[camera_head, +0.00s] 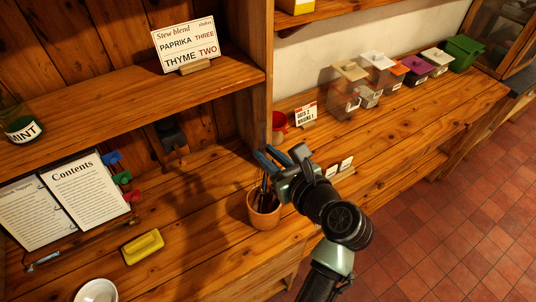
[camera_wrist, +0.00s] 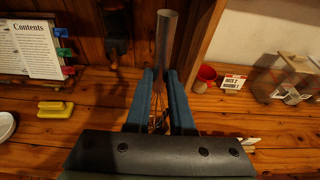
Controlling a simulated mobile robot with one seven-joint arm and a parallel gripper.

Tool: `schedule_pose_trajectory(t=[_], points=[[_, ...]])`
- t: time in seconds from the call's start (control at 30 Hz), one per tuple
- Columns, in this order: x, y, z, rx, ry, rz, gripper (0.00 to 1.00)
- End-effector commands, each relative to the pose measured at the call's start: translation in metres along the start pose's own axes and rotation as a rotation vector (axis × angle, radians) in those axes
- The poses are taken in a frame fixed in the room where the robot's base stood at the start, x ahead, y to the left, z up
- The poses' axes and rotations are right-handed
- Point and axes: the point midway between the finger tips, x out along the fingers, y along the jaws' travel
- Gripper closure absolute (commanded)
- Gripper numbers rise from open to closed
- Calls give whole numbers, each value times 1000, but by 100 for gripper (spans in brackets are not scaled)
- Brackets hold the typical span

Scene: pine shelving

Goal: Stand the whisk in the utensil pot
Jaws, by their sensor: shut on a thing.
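The whisk shows in the wrist view, with a grey cylindrical handle (camera_wrist: 166,40) and thin wires (camera_wrist: 157,119) between my fingers. My gripper (camera_wrist: 160,73) is shut on it, blue fingers on either side. In the head view my gripper (camera_head: 264,153) is just above the orange-brown utensil pot (camera_head: 263,217), which stands upright on the lower board. Dark thin shapes show at the pot's mouth; I cannot tell whether they are whisk wires or other utensils. The pot does not show in the wrist view, where my palm covers the lower middle.
A wooden upright (camera_head: 257,100) stands close behind my gripper. A red mug (camera_head: 279,121) and a small sign (camera_head: 306,114) are to the right, with several lidded containers farther back. A yellow-handled item (camera_head: 142,246), an open book (camera_head: 85,190) and a white bowl (camera_head: 97,291) lie left.

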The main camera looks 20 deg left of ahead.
Motion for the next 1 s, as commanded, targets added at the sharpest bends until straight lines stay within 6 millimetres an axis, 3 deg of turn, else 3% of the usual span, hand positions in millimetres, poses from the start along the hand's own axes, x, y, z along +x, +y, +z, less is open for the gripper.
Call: schedule_pose_trajectory(t=[1.0], points=[[26, 0, -78, 1, 1, -1, 100]])
